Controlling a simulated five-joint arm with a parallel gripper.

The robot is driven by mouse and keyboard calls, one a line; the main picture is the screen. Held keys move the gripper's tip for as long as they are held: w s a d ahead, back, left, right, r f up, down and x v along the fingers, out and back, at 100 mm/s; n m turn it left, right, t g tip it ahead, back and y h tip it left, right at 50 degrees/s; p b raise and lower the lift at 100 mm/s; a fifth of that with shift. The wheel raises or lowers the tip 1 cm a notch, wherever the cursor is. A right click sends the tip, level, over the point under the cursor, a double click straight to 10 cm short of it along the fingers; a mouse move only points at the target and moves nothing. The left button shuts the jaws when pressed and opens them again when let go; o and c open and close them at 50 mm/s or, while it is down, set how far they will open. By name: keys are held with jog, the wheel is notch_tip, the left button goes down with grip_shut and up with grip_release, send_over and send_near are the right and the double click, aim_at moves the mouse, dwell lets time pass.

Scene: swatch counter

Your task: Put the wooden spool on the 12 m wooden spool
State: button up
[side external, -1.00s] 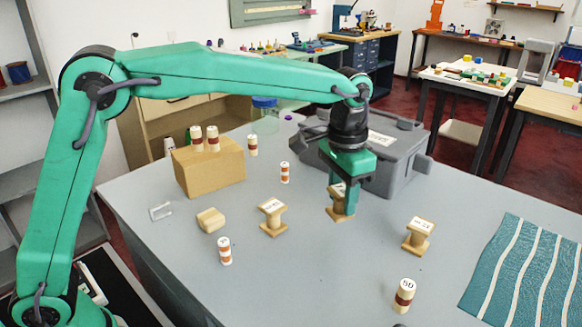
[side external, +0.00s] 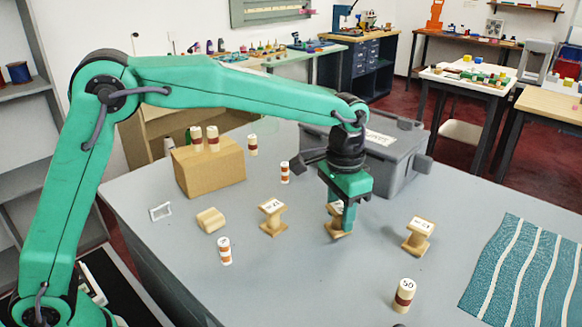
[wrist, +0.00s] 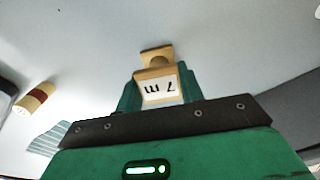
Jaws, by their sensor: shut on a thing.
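My gripper (side external: 344,228) is shut on a small wooden spool (side external: 337,235), upright between the fingers, low over the grey counter. I cannot tell whether its base touches the counter. In the wrist view the held spool (wrist: 155,75) has a white label that seems to read "7 m", upside down. Two more labelled wooden spools stand upright, one to the left (side external: 272,220) and one to the right (side external: 418,238) of the gripper. Their labels are too small to read surely, so I cannot tell which is the 12 m one. An unlabelled-looking wooden piece (side external: 211,220) lies further left.
A cardboard-coloured block (side external: 208,170) carries cream-and-red cylinders. A similar cylinder (side external: 403,296) stands front right, others on the left. A grey lidded bin (side external: 400,160) is close behind my gripper. Striped cloth (side external: 520,275) lies at right. The counter between the spools is clear.

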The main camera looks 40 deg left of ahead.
aim_at(339, 207)
jog(key=o, duration=1)
jog(key=shift+f, duration=0.1)
jog(key=shift+o, duration=0.2)
notch_tip(339, 207, up, 12)
jog(key=shift+s+a+r, duration=0.15)
jog(key=shift+r, duration=0.05)
dwell(0.4)
